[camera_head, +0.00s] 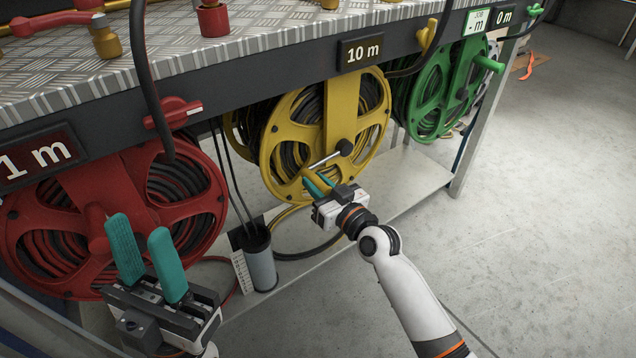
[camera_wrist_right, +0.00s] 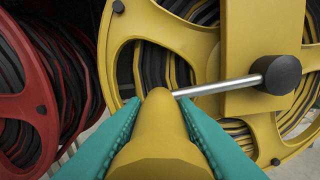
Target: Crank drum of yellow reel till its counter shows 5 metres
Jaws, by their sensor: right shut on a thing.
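The yellow reel (camera_head: 283,130) hangs under the bench, black hose wound on its drum. Its counter (camera_head: 360,53) above it reads 10 m. A steel crank arm (camera_head: 325,158) runs from the black hub (camera_head: 344,147) down-left to a yellow crank handle. My right gripper (camera_head: 318,185) is shut on this yellow handle; the right wrist view shows the handle (camera_wrist_right: 160,135) between the teal fingers, with the black hub (camera_wrist_right: 278,75) to the right. My left gripper (camera_head: 146,254) is open and empty in front of the red reel, its teal fingers apart.
The red reel (camera_head: 120,205) hangs at left under a counter (camera_head: 38,157) reading 1 m. The green reel (camera_head: 440,95) hangs at right under a 0 m counter (camera_head: 504,16). A grey cylinder (camera_head: 260,262) stands on the lower shelf. The floor at right is mostly clear.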

